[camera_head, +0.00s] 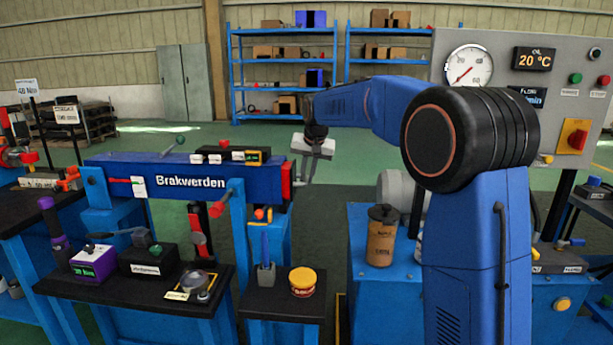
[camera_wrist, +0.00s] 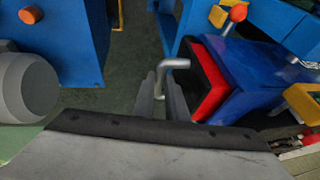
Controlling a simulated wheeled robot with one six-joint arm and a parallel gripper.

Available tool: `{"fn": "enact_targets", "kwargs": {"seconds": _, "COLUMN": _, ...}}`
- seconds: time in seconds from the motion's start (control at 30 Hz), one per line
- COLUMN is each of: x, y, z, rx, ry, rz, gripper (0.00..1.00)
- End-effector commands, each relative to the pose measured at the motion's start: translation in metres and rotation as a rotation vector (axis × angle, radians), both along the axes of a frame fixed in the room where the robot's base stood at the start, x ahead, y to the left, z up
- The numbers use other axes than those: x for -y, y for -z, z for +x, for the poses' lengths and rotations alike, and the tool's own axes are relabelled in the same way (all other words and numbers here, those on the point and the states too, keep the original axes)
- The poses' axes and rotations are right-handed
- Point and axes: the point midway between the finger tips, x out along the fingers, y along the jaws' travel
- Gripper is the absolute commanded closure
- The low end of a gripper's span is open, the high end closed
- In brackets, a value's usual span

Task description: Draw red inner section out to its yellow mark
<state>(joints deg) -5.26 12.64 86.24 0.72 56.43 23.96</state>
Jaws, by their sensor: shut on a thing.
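The blue outer beam (camera_head: 190,180) lettered "Brakwerden" lies level on blue stands. The red inner section (camera_head: 287,181) shows as a short red end at the beam's right end; it also shows in the wrist view (camera_wrist: 212,82) just beyond the blue beam end (camera_wrist: 245,75). A grey bent handle (camera_wrist: 176,64) stands at the red end. My gripper (camera_head: 303,180) is at the beam's right end, and in the wrist view its fingers (camera_wrist: 161,95) are shut on the handle. I cannot make out a yellow mark on the red section.
A black-topped bench (camera_head: 135,280) with small devices stands in front of the beam. A small stand (camera_head: 285,305) bears a yellow-lidded tin (camera_head: 303,281). A blue cabinet (camera_head: 370,285) with a brown canister (camera_head: 382,235) stands right of the beam, with open floor between.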

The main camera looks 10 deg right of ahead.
Motion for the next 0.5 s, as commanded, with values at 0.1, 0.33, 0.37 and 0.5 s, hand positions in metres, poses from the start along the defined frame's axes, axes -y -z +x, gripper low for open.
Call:
{"fn": "enact_targets", "kwargs": {"seconds": 0.1, "x": 0.023, "y": -0.001, "z": -0.007, "rx": -0.001, "ry": 0.005, "rz": -0.004, "gripper": 1.0}}
{"fn": "enact_targets", "kwargs": {"seconds": 0.33, "x": 0.073, "y": 0.0, "z": -0.023, "rx": -0.002, "ry": 0.007, "rz": -0.006, "gripper": 1.0}}
{"fn": "enact_targets", "kwargs": {"seconds": 0.37, "x": 0.077, "y": 0.0, "z": -0.025, "rx": -0.002, "ry": 0.006, "rz": -0.005, "gripper": 1.0}}
{"fn": "enact_targets", "kwargs": {"seconds": 0.5, "x": 0.092, "y": 0.0, "z": -0.03, "rx": -0.001, "ry": 0.005, "rz": -0.004, "gripper": 1.0}}
